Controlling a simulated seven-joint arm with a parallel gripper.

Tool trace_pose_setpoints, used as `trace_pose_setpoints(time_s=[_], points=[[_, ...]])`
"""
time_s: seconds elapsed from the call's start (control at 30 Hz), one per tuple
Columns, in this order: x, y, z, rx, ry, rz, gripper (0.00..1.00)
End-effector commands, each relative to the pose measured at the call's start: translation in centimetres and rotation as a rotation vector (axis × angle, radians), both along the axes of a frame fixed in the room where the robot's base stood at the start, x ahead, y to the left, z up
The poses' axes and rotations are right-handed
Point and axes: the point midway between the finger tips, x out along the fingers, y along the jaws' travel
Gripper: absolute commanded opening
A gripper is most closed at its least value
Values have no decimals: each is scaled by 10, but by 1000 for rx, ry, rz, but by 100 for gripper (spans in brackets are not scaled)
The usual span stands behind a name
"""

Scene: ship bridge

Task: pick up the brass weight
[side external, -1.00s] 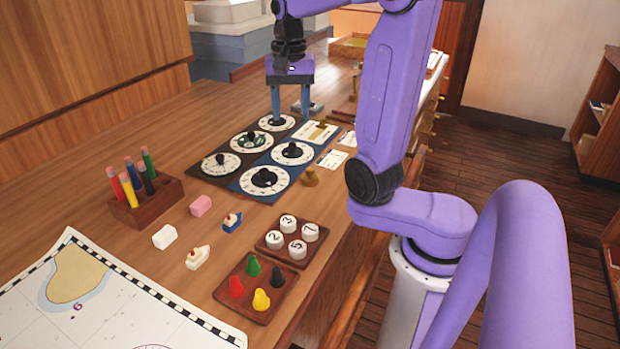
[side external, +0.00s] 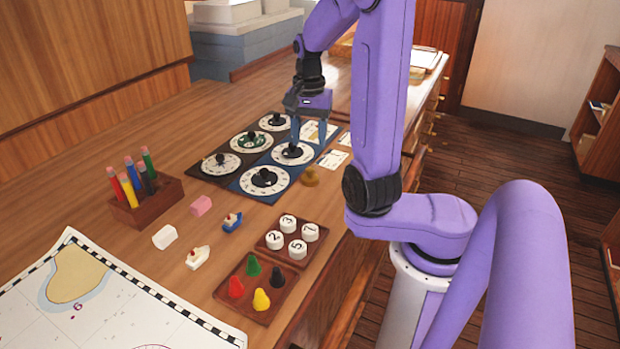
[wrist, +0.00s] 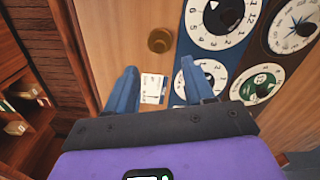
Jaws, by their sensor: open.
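The brass weight (side external: 309,177) is a small brass-coloured knob standing upright on the wooden table, just right of the dial panel. In the wrist view the brass weight (wrist: 160,40) shows from above, ahead of the fingers and roughly midway between their lines. My gripper (side external: 309,141) is open and empty, with blue fingers pointing down over the far right part of the dial panel, beyond the weight. In the wrist view my gripper (wrist: 160,80) has its two fingers spread apart, with nothing between them but table, a card and a dial edge.
The dial panel (side external: 230,182) with black-knobbed dials lies left of the weight. White cards (side external: 333,159) lie beyond it. Nearer are a tray of numbered pieces (side external: 270,244), a tray of coloured pegs (side external: 243,306), small boats (side external: 198,258) and a pencil holder (side external: 150,206). Table right of the weight is narrow.

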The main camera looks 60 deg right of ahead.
Motion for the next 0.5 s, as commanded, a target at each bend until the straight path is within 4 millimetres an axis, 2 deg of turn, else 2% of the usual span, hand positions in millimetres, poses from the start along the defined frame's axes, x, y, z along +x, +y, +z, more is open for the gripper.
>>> trace_pose_setpoints(time_s=[0.1,0.37,0.5], points=[[-1,0,-20,3,4,-1,53],[0,0,-37,1,1,0,53],[-1,-2,-51,3,4,-2,53]])
